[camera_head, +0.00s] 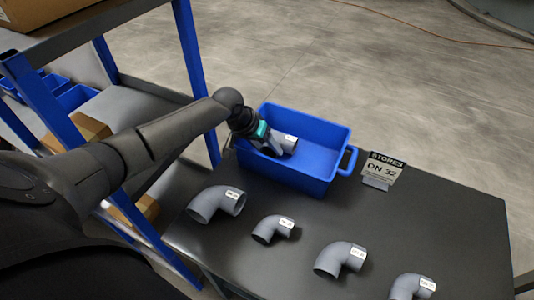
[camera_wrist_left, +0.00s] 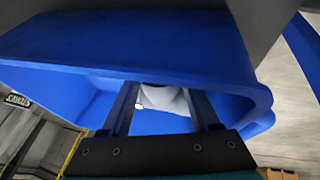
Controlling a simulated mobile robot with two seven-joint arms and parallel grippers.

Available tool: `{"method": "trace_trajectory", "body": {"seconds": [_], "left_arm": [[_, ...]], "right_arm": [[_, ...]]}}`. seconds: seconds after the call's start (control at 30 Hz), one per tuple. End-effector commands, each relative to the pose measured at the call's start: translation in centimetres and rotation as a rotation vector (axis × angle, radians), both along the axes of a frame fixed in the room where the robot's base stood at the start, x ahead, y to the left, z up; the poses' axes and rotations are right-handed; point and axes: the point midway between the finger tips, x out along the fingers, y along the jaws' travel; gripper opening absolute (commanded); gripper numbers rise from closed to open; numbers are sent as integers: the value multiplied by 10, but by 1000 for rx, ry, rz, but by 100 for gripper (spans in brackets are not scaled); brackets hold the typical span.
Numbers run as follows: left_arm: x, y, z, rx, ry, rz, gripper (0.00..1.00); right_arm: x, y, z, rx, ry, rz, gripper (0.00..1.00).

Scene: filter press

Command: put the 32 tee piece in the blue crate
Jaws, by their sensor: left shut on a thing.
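The blue crate (camera_head: 318,165) stands at the back left of the dark table, and its wall (camera_wrist_left: 120,50) fills much of the left wrist view. My left gripper (camera_head: 272,145) reaches down inside the crate's left part. It is shut on a grey tee piece (camera_head: 288,143) with a white label. The piece also shows between the two fingers in the left wrist view (camera_wrist_left: 165,99). Its full shape is partly hidden by the gripper, and I cannot tell whether it touches the crate floor. My right gripper is out of view.
Several grey elbows, such as this one (camera_head: 217,203), stand in a row along the table's (camera_head: 430,215) front. A "STORES DN 32" sign (camera_head: 383,170) stands right of the crate. A blue-framed shelf (camera_head: 192,70) with boxes rises close on the left. The table's right side is clear.

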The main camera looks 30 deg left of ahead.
Motion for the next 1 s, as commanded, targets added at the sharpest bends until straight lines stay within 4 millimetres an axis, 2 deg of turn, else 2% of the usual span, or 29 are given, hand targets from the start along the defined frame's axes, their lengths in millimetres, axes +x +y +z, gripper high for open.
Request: {"method": "trace_trajectory", "body": {"seconds": [0.07,0.47,0.5,0.6,0.9,1.0], "left_arm": [[1,0,-4,-1,-3,0,0],[1,0,-6,-1,-3,1,0],[1,0,-6,0,-2,1,67],[0,0,-6,0,-1,0,75],[0,0,-2,1,-2,0,75],[-2,1,3,1,0,0,75]], "right_arm": [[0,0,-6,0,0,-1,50],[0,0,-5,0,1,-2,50],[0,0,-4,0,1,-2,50],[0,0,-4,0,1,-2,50],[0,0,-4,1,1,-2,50],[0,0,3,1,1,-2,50]]}}
